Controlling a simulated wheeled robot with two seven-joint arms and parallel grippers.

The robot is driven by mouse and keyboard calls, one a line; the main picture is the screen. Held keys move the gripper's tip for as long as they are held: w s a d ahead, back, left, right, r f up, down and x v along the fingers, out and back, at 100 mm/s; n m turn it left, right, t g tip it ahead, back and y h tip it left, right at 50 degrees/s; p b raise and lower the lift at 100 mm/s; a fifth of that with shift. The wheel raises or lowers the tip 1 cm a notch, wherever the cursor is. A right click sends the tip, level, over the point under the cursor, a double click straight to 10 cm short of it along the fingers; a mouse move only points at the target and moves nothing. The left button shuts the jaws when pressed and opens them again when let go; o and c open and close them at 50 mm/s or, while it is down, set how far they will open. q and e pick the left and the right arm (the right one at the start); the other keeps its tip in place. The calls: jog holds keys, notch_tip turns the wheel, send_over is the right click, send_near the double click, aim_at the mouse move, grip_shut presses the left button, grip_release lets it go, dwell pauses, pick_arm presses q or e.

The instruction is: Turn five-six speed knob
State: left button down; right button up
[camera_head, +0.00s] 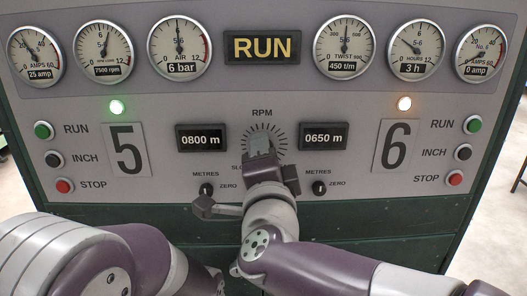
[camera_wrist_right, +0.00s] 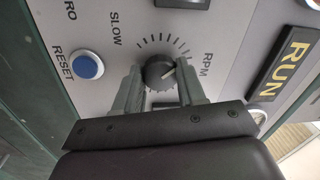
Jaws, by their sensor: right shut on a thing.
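The speed knob (camera_wrist_right: 156,75) is dark and round with a pale pointer mark, under the RPM label and inside a ring of tick marks. My right gripper (camera_head: 262,147) reaches up to it at the middle of the panel. In the right wrist view its two grey fingers stand on either side of the knob, shut on it. The pointer mark points toward the RPM lettering side.
The panel has the RUN sign (camera_head: 262,47), several gauges above, and metre displays (camera_head: 203,138) (camera_head: 324,136) beside the knob. Small zero knobs (camera_head: 206,189) (camera_head: 319,188) sit below. A blue RESET button (camera_wrist_right: 86,65) is close by. Push buttons line both sides.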

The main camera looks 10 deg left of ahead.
jog(key=shift+n+y+p, duration=0.3)
jog(key=shift+n+p, duration=0.5)
jog(key=shift+n, duration=1.5)
jog(key=o, duration=1.1)
jog(key=shift+c, duration=0.2)
jog(key=shift+f, duration=0.1)
